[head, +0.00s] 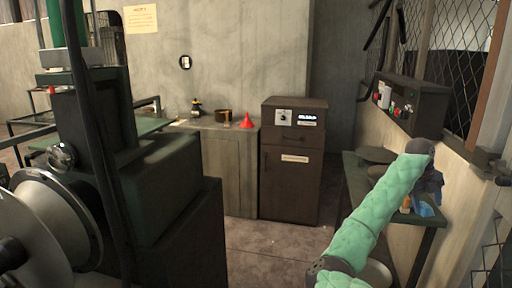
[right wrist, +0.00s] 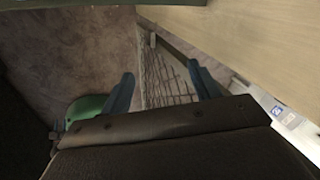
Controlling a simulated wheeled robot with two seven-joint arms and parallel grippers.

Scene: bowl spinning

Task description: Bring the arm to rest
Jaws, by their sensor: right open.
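My right arm, in a green padded sleeve, reaches up from the lower middle of the head view and bends down at the right. My right gripper (head: 424,208) hangs at its end beside the side table, with blue fingers partly hidden by the wrist. In the right wrist view, the right gripper (right wrist: 163,88) has its two blue fingers wide apart with nothing between them. Below them are the floor and a wire mesh panel (right wrist: 165,75). My left arm and gripper are not in view.
A dark side table (head: 428,222) stands by the right wall, with a flat dark round thing (head: 376,155) on it. A brown cabinet (head: 291,170) and a counter with a red funnel (head: 247,121) stand at the back. A large dark machine (head: 165,185) fills the left. Floor between is clear.

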